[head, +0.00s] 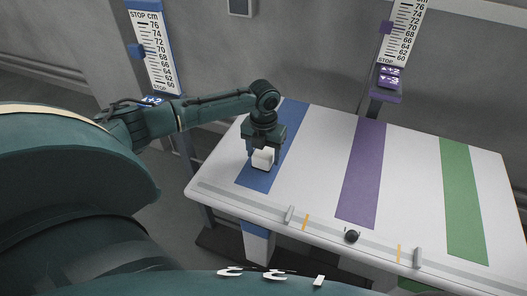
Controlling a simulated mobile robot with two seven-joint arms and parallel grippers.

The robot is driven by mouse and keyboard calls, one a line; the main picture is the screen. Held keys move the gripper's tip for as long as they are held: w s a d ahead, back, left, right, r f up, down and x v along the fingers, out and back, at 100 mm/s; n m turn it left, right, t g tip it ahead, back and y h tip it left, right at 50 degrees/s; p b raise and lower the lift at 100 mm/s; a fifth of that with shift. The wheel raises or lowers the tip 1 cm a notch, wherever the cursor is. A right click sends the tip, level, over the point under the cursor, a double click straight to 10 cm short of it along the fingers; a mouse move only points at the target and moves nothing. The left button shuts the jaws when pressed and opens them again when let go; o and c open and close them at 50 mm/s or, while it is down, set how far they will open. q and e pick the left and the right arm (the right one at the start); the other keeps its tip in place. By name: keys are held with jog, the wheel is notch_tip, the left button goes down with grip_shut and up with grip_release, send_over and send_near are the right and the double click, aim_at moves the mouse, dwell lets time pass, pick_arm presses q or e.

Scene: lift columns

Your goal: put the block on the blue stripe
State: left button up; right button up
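The white block (263,159) is between the fingers of my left gripper (264,154) in the head view. The fingers point down and sit close against its sides, so the gripper looks shut on it. The block shows against the blue stripe (255,180), the leftmost band across the white table (321,150). I cannot tell for sure whether the block's underside touches the stripe or hangs just above it. The gripper hides part of the stripe behind it. My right gripper is not in view.
A purple stripe (362,175) and a green stripe (463,200) cross the table to the right, both bare. A dark knob (352,236) sits at the front edge. Height scales (154,50) and (402,32) stand behind the table.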

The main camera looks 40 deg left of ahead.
aim_at(264, 153)
pick_arm(q)
jog(key=shift+o, duration=0.8)
notch_tip(264, 153, up, 12)
jog(key=p, duration=0.1)
jog(key=shift+r, duration=0.15)
